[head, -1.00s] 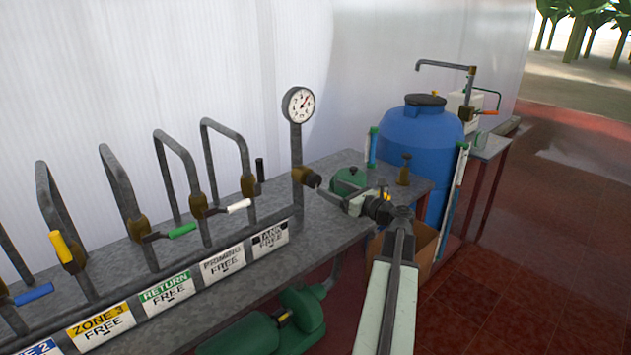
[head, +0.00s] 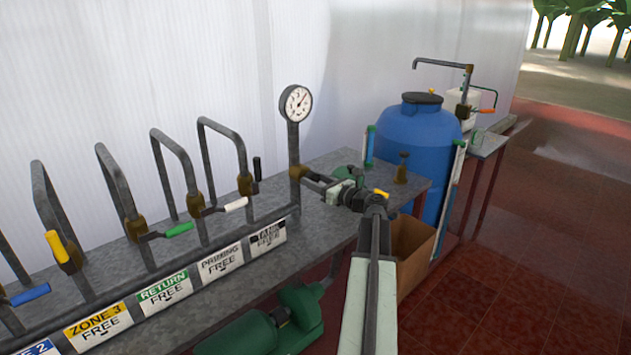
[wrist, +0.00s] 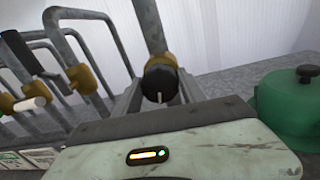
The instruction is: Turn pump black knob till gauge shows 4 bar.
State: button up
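The round white pressure gauge (head: 296,103) stands on a grey post above the bench; its numbers are too small to read. A brass fitting (head: 297,173) sits low on that post. In the wrist view the black knob (wrist: 159,86) faces me on its brass body (wrist: 158,61), with a pale line on its face pointing about straight down. My gripper (head: 316,181) is at the fitting, its grey fingers on either side of the knob. It looks open; I cannot tell whether the fingers touch the knob. The knob is hidden in the head view.
Bent pipes with coloured handles stand left along the bench (head: 220,290), the white handle (head: 235,205) and black handle (head: 257,168) nearest. A green lidded vessel (wrist: 285,103) is just right of my gripper. A blue tank (head: 417,145) and cardboard box (head: 412,250) are further right.

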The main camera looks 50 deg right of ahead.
jog(key=shift+n, duration=0.5)
jog(key=o, duration=1.4)
jog(key=shift+c, duration=0.2)
jog(key=s, duration=0.8)
